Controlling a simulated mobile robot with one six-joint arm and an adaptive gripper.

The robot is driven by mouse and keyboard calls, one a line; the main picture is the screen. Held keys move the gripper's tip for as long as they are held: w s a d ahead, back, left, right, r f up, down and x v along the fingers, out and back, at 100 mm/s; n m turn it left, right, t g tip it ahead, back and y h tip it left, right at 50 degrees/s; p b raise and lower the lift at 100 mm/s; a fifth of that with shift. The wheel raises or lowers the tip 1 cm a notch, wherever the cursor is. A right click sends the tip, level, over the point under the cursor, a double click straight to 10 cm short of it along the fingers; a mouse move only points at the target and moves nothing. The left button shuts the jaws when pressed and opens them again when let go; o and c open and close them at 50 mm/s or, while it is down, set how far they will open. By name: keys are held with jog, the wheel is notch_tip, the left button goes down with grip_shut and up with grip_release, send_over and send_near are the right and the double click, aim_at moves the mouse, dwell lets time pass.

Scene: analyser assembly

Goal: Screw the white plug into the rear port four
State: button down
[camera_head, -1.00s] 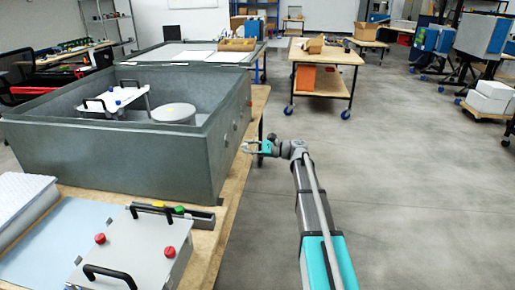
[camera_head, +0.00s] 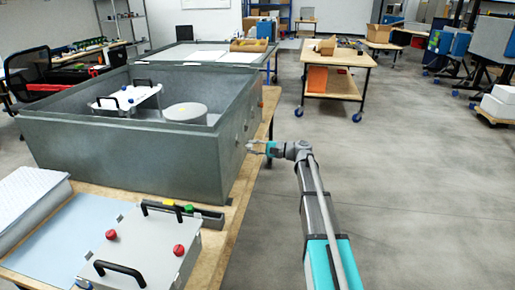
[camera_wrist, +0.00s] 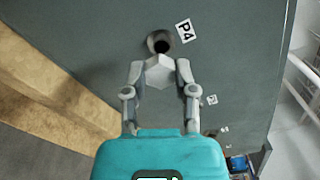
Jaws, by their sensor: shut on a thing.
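My gripper (camera_wrist: 160,75) is shut on the white plug (camera_wrist: 160,71), whose hexagonal pale head shows between the two fingertips in the wrist view. Port four is a dark round hole (camera_wrist: 161,43) in the grey wall, just above the plug in that view, beside the P4 label (camera_wrist: 184,31). The hole's dark opening is visible, so the plug is not covering it fully; the gap between them is hard to judge. In the head view my gripper (camera_head: 257,148) is beside the right outer wall of the grey box (camera_head: 125,155); the plug is too small to make out there.
The box stands on a wooden table (camera_head: 236,215). A panel with black handles and red knobs (camera_head: 140,250) lies in front of it. More small labels and fittings (camera_wrist: 212,99) sit along the wall in the wrist view. Open floor lies to the right.

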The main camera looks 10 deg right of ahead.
jog(key=n, duration=0.8)
jog(key=shift+w+a+n, duration=0.15)
jog(key=shift+a+n, duration=0.2)
jog(key=shift+n, duration=0.05)
jog(key=n, duration=0.4)
jog(key=shift+a, duration=0.1)
jog(key=shift+w+a+n, duration=0.1)
jog(key=shift+a+n, duration=0.05)
jog(key=shift+n, duration=1.85)
jog(key=shift+w+f, duration=0.1)
jog(key=shift+w, duration=0.05)
jog(key=shift+x, duration=0.8)
dwell(0.9)
